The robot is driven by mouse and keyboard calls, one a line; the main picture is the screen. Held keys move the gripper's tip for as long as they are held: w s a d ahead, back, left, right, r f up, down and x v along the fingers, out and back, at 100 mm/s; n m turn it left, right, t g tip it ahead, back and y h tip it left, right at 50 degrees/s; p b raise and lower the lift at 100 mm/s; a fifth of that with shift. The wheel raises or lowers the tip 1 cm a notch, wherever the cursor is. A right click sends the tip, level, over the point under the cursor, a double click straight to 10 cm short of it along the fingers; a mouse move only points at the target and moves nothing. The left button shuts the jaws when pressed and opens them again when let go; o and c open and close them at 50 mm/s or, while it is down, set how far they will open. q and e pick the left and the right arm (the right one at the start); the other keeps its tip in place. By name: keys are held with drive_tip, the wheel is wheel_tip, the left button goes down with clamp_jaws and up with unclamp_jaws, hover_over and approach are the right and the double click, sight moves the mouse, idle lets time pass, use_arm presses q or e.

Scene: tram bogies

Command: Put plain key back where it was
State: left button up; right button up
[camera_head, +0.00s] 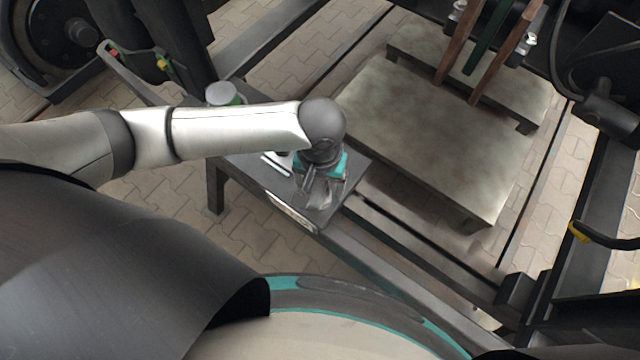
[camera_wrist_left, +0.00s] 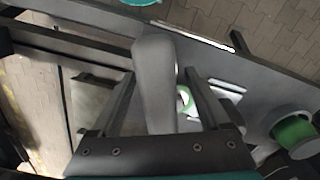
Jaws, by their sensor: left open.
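My left gripper (camera_head: 318,198) is over the near end of a narrow dark grey shelf (camera_head: 350,168), pointing down. In the left wrist view its two fingers (camera_wrist_left: 160,78) stand apart. A smooth grey elongated piece (camera_wrist_left: 154,85) shows between them, with gaps on both sides; it may be the plain key, but its lower part is hidden behind the gripper body. In the head view a light grey piece (camera_head: 319,201) shows at the fingertips. I cannot make out an empty place for the key. My right gripper is not in view.
A green canister with a grey lid (camera_head: 222,94) stands at the shelf's far left. White flat pieces (camera_wrist_left: 226,88) and a green-and-white round item (camera_wrist_left: 184,99) lie beside the gripper. A large metal plate (camera_head: 430,135) and dark frame beams lie to the right.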

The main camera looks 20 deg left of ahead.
use_arm(q)
wheel_tip(320, 180, up, 11)
drive_tip(key=shift+r+p, duration=0.2)
drive_tip(key=shift+p, duration=0.9)
drive_tip(key=shift+d, duration=0.15)
idle(0.5)
